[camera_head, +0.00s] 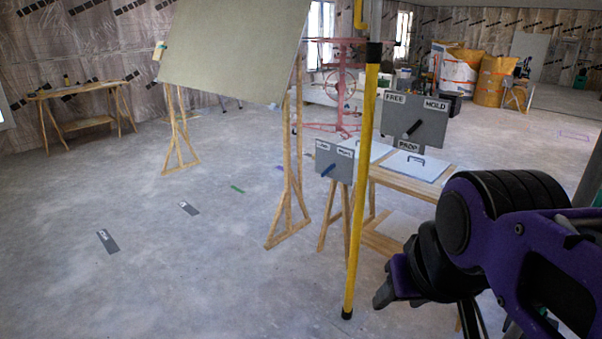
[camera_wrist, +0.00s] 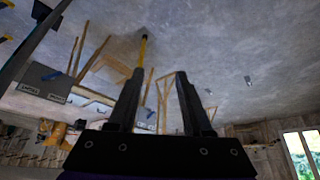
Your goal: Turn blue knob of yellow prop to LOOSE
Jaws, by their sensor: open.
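The yellow prop (camera_head: 365,180) stands as a tall upright pole with a black foot on the floor. A grey box (camera_head: 346,166) with two small white labels shows just left of the pole, bearing the blue knob (camera_head: 328,170). The knob's bar slants from lower left to upper right; the labels are too small to read surely. My gripper (camera_head: 384,291) is low at the right, apart from the box and the pole. In the upside-down wrist view its open, empty fingers (camera_wrist: 160,100) show, with the prop (camera_wrist: 143,48) beyond and the blue knob (camera_wrist: 54,76) at the left.
A large board (camera_head: 232,45) rests on wooden stands (camera_head: 290,200). The floor at left is largely clear.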

